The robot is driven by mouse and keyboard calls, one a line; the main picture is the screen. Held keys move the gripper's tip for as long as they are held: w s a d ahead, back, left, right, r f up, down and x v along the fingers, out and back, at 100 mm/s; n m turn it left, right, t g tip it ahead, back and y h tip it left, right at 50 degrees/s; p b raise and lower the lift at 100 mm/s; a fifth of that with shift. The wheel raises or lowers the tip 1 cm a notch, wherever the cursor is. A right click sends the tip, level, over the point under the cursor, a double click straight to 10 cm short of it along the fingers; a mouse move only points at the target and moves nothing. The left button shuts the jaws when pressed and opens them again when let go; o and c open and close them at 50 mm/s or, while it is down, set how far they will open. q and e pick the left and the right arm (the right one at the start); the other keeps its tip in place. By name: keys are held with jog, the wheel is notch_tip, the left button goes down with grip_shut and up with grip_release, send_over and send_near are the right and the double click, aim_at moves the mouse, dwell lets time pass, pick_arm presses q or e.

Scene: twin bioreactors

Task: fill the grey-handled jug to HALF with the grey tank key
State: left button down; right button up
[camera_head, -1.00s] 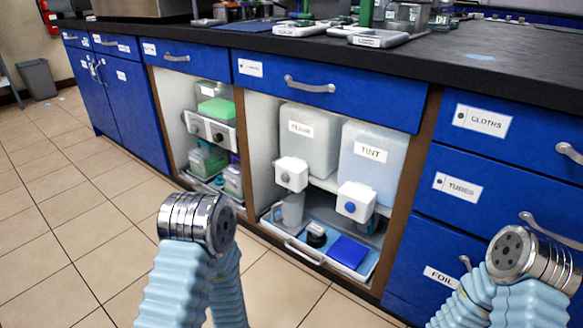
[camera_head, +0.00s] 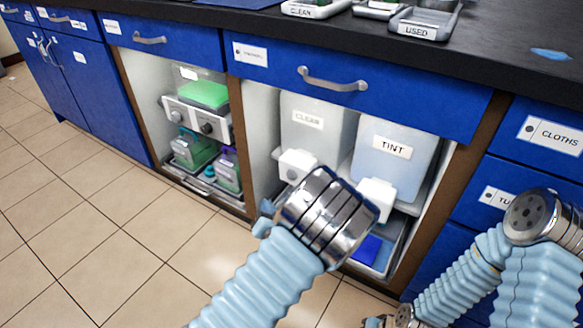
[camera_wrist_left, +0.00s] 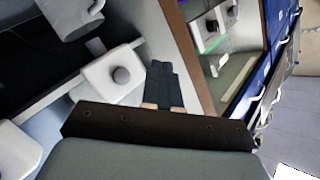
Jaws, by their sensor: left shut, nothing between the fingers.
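The left tank (camera_head: 308,135) carries a white tap box (camera_head: 297,164) with a grey key (camera_head: 291,174). In the left wrist view the grey key (camera_wrist_left: 122,75) shows as a round knob on its white box. My left gripper (camera_wrist_left: 163,82) is shut and empty, with its dark fingers beside that box, apart from the key in the picture. In the head view my left wrist hides the fingers and the jug. The jug (camera_wrist_left: 72,14) is partly in view at the wrist view's top left edge; its fill cannot be told.
The TINT tank (camera_head: 393,150) with its white tap box (camera_head: 375,197) stands to the right. A blue item (camera_head: 370,250) lies in the tray below. A brown cabinet post (camera_wrist_left: 190,50) runs close beside my left fingers. Blue drawers (camera_head: 350,85) overhang the open bay.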

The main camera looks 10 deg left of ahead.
pick_arm(q)
jog(key=shift+w+r, duration=0.2)
jog(key=shift+r, duration=0.15)
send_near(285, 173)
jog(key=shift+w+a+f, duration=0.2)
jog(key=shift+w+a, duration=0.4)
jog(key=shift+a, duration=0.05)
jog(key=shift+w+a+f, duration=0.2)
jog(key=shift+w+a, duration=0.35)
jog(key=shift+a, duration=0.15)
jog(key=shift+w, duration=0.1)
dwell(1.2)
jog(key=shift+w+d, duration=0.15)
jog(key=shift+w, duration=0.15)
jog(key=shift+w+d, duration=0.2)
jog(key=shift+w, duration=0.25)
dwell(3.9)
